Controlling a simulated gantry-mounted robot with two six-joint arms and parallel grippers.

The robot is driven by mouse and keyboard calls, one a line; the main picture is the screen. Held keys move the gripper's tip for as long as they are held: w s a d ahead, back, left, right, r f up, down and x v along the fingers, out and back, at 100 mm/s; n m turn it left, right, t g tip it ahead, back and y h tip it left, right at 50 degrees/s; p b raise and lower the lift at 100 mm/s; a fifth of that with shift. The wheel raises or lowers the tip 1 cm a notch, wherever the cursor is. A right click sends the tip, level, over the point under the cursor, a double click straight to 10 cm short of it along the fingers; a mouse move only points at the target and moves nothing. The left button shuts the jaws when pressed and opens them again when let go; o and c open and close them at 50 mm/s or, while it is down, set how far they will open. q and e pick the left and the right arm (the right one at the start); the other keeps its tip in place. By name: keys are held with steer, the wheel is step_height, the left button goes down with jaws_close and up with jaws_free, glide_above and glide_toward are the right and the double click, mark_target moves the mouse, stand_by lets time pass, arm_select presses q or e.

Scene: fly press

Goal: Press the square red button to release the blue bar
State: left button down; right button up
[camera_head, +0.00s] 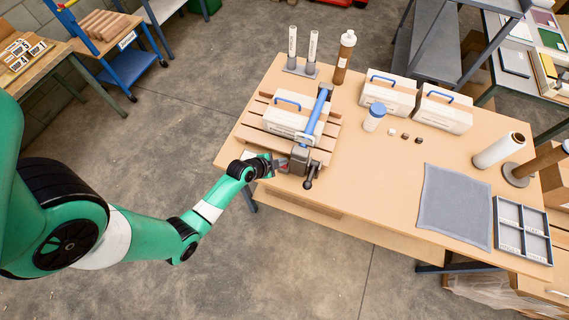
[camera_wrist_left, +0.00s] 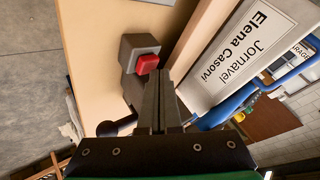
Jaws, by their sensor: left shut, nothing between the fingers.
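The square red button (camera_wrist_left: 147,64) sits on a grey block (camera_wrist_left: 133,48) in the left wrist view. My right gripper is not in view.
Two white boxes (camera_head: 388,93) with blue handles, a blue-lidded jar (camera_head: 374,117) and a brown bottle (camera_head: 344,57) stand behind and right on the table. A grey mat (camera_head: 455,205) and a divided tray (camera_head: 523,230) lie at the right.

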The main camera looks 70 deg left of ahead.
arm_select(q)
steer(key=shift+f+b, duration=0.4)
steer(key=shift+f, duration=0.05)
steer(key=shift+r, duration=0.1)
stand_by(0.4)
steer(key=shift+r+p, duration=0.85)
steer(key=shift+p, duration=0.05)
step_height(320, 180, up, 5)
steer(key=p, duration=0.4)
steer(key=shift+r+p, duration=0.1)
steer(key=shift+p, duration=0.3)
stand_by(0.6)
